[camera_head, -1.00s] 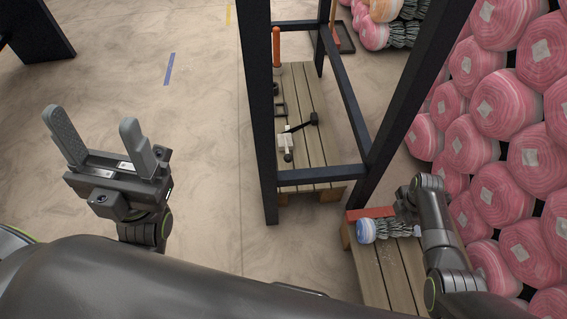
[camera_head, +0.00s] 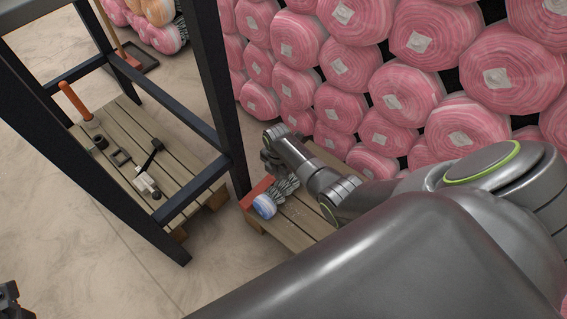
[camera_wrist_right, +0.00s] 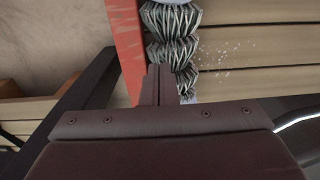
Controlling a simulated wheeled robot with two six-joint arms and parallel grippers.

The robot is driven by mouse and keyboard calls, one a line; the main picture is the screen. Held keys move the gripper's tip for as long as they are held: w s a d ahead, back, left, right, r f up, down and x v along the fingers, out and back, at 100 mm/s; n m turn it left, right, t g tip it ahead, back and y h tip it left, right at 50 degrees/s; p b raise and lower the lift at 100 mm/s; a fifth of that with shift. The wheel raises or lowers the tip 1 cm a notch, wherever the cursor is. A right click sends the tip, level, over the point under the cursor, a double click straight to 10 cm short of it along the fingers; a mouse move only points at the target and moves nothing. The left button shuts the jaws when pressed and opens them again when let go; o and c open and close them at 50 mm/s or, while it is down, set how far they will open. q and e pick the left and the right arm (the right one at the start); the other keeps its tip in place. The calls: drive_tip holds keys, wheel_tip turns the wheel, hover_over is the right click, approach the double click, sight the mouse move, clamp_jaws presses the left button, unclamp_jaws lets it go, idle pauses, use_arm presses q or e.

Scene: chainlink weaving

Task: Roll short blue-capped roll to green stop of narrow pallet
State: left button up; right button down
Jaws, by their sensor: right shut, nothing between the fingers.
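The short roll is a grey wire-mesh bundle (camera_head: 287,187) with a blue and white cap (camera_head: 264,206). It lies on the narrow wooden pallet (camera_head: 300,215), alongside a red stop board (camera_head: 255,191) at the pallet's left end. In the right wrist view the mesh (camera_wrist_right: 172,22) runs along the red board (camera_wrist_right: 125,42), close to it. My right gripper (camera_wrist_right: 158,84) is shut and empty, its fingertips beside the mesh near the red board. In the head view the right gripper (camera_head: 271,161) is at the roll's far end. A dark part of my left gripper (camera_head: 10,300) shows at the lower left edge. No green stop is visible.
A dark metal frame (camera_head: 215,95) stands left of the pallet, over another wooden pallet (camera_head: 115,155) with tools. Stacked pink rolls (camera_head: 340,60) form a wall behind the narrow pallet. Bare floor (camera_head: 120,270) lies at front left.

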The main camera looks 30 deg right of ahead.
drive_tip(key=shift+f+b, duration=0.4)
drive_tip(key=shift+f, duration=0.25)
drive_tip(key=shift+s+d+r+p, duration=0.2)
drive_tip(key=shift+s+r+p, duration=0.1)
drive_tip(key=shift+s+p, duration=0.55)
drive_tip(key=shift+d+p, duration=0.1)
drive_tip(key=shift+p, duration=0.2)
drive_tip(key=shift+s+f, duration=0.1)
drive_tip(key=shift+f, duration=0.05)
